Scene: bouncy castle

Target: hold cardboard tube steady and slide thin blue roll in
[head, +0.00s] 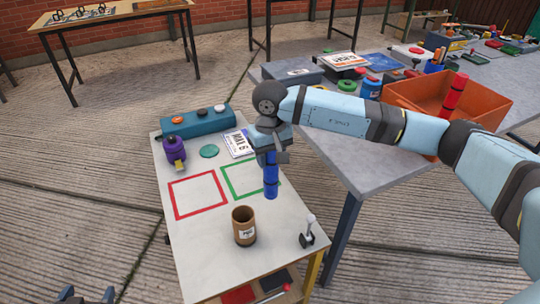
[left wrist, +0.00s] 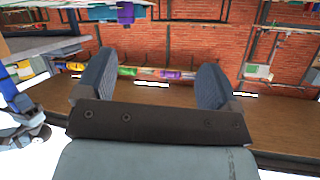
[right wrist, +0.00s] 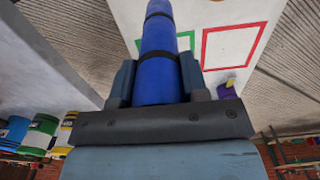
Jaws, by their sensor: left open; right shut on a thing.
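The cardboard tube (head: 244,226) stands upright on the white-topped table, its open top facing up and a small white label on its side. My right gripper (head: 270,153) is shut on the thin blue roll (head: 271,181), which hangs roughly upright over the green square, behind and right of the tube and apart from it. In the right wrist view the blue roll (right wrist: 157,60) has dark bands and sits between the fingers. My left gripper (head: 85,297) shows only at the bottom left edge, far from the tube. In the left wrist view it (left wrist: 152,85) is open and empty.
The small table carries red (head: 198,194) and green (head: 250,181) outlines, a teal button box (head: 198,122), a purple object (head: 174,149) and a toggle clamp (head: 308,233) right of the tube. An orange bin (head: 480,92) with a red roll (head: 452,93) stands on the grey table.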

